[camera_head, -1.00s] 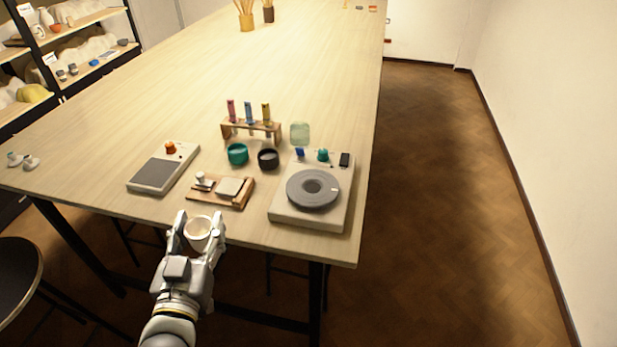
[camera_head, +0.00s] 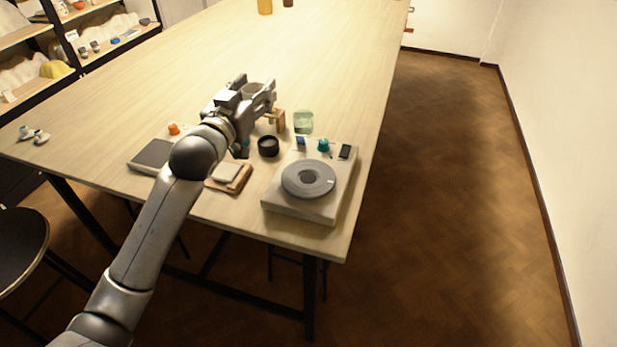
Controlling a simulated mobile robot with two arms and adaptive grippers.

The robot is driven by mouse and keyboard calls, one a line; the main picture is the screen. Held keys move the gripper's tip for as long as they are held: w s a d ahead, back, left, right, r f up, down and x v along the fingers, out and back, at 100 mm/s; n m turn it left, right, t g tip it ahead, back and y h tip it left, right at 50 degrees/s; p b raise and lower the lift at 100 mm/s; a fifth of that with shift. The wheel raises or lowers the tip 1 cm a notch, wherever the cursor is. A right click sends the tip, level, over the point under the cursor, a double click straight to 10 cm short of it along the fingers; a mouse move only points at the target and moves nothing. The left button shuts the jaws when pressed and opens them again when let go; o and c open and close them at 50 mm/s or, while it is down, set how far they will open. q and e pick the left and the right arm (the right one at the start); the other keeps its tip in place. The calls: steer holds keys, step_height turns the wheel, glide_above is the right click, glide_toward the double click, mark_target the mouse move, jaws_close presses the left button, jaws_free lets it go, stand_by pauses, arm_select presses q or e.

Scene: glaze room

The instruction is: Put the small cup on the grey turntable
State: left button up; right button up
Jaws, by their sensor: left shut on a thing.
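The small cup (camera_head: 257,88) is pale and sits between the fingers of my left gripper (camera_head: 256,92), which is shut on it. The gripper holds it upright, as far as I can tell, above the table and over the test-tube rack area. The grey turntable (camera_head: 296,188) is a round disc with a centre ring on a pale box-like device at the table's front right. It is empty. The cup is up and to the left of it in the picture. My right gripper is not in view.
A black bowl (camera_head: 268,146), a pale green glass (camera_head: 303,122) and knobs (camera_head: 323,145) stand close behind the turntable. A wooden tray (camera_head: 240,184) and a grey-topped device (camera_head: 149,155) lie to the left. My arm hides most of the rack (camera_head: 279,121).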

arm_select(q)
steer(key=shift+w+a+r, duration=0.1)
steer(key=shift+w+r, duration=0.15)
steer(key=shift+r, duration=0.1)
steer(key=shift+s+d+f, duration=0.1)
steer(key=shift+s+d, duration=0.05)
steer(key=shift+d, duration=0.15)
steer(key=s+d+f, duration=0.2)
steer(key=d, duration=0.1)
steer(key=s+d+f+p, duration=0.1)
steer(key=s+d+f, duration=0.1)
steer(key=d+f, duration=0.1)
steer(key=s+d+f+p, duration=0.1)
steer(key=s+d+f, duration=0.2)
steer(key=d, duration=0.1)
steer(key=shift+f, duration=0.15)
steer(key=shift+s+f, duration=0.1)
steer(key=shift+f, duration=0.05)
steer(key=f, duration=0.2)
steer(key=f+p, duration=0.1)
steer(key=shift+s+d, duration=0.3)
steer(key=shift+d, duration=0.1)
steer(key=shift+f, duration=0.5)
steer(key=shift+f, duration=0.1)
